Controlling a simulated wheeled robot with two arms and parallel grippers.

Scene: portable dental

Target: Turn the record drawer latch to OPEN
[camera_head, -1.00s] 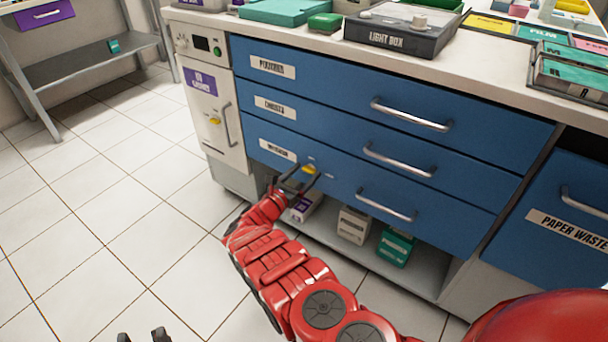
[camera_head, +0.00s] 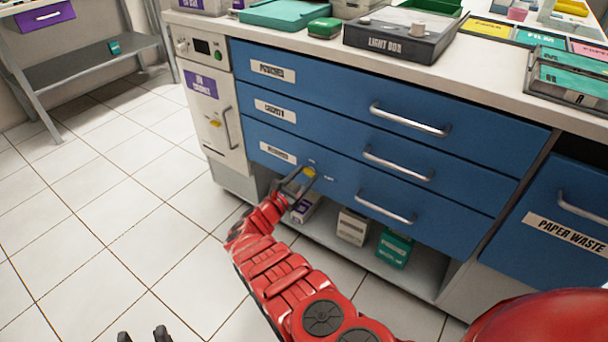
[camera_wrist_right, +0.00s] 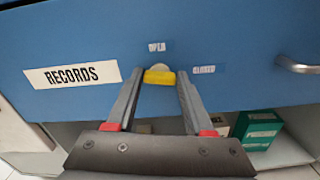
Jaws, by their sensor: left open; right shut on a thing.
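The record drawer is the lowest blue drawer (camera_head: 345,192), with a RECORDS label (camera_wrist_right: 73,75) in the right wrist view. Its small yellow latch (camera_wrist_right: 159,77) sits on the drawer front, below the OPEN label (camera_wrist_right: 157,47) and left of the CLOSED label (camera_wrist_right: 204,70). The latch also shows in the head view (camera_head: 309,172). My right gripper (camera_wrist_right: 160,76) is shut on the latch, one fingertip at each end of the yellow piece. My left gripper (camera_head: 143,335) is open and empty over the floor at the bottom edge. The drawer looks closed.
Metal handles (camera_head: 385,208) stick out from the drawers on the right. An open shelf (camera_head: 330,228) below holds several small boxes. A white cabinet (camera_head: 215,95) stands left of the drawers. Tiled floor (camera_head: 100,220) on the left is free.

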